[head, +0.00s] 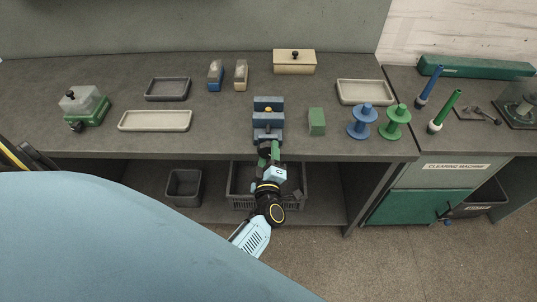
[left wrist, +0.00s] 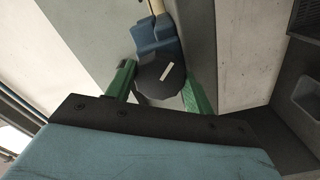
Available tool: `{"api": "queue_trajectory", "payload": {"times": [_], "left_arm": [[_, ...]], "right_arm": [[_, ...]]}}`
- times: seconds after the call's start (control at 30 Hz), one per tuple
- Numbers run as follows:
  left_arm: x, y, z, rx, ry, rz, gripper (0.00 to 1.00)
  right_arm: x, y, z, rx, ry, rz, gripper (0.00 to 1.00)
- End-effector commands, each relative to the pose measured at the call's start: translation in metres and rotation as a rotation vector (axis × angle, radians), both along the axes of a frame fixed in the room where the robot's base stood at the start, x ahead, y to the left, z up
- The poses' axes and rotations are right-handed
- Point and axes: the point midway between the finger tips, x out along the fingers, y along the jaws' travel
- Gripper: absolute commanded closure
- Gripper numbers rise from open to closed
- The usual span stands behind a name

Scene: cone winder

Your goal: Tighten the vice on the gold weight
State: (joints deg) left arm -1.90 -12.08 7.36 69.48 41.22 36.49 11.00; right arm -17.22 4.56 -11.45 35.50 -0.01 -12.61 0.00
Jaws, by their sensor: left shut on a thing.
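The blue vice (head: 268,122) stands at the front edge of the workbench. It also shows in the left wrist view (left wrist: 155,36). Its dark round knob (left wrist: 160,77), with a white mark, faces my left gripper. My left gripper (head: 268,152) reaches the vice from the front, and its green fingers (left wrist: 160,88) are shut on the knob from both sides. A small pale gold piece (left wrist: 157,6) shows at the vice's far end in the left wrist view; I cannot tell for sure that it is the gold weight. My right gripper is not in view.
A green block (head: 317,122), a blue spool (head: 362,122) and a green spool (head: 395,122) stand right of the vice. A cream tray (head: 155,121) lies left. A crate (head: 240,187) sits below the bench.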

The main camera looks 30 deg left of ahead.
Motion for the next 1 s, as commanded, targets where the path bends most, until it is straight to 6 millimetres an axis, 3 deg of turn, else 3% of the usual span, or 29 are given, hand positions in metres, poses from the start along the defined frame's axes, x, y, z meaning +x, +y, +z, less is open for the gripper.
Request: {"api": "queue_trajectory", "payload": {"times": [0.13, 0.17, 0.3, 0.67, 1.0], "left_arm": [[0.000, 0.000, -0.001, 0.000, 0.002, 0.000, 0.70], [-0.001, 0.000, -0.001, 0.000, 0.002, 0.000, 0.43], [0.000, 0.000, 0.000, 0.000, 0.001, 0.001, 0.25], [-0.005, -0.003, -0.001, -0.002, 0.001, 0.000, 0.25], [-0.061, -0.037, -0.002, -0.003, 0.003, 0.000, 0.25]], "right_arm": [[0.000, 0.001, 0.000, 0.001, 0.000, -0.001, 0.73], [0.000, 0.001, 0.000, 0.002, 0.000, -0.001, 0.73], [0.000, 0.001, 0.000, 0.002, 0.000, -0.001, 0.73], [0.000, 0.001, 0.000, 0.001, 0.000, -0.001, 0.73], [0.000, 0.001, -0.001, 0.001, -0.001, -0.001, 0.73]]}}
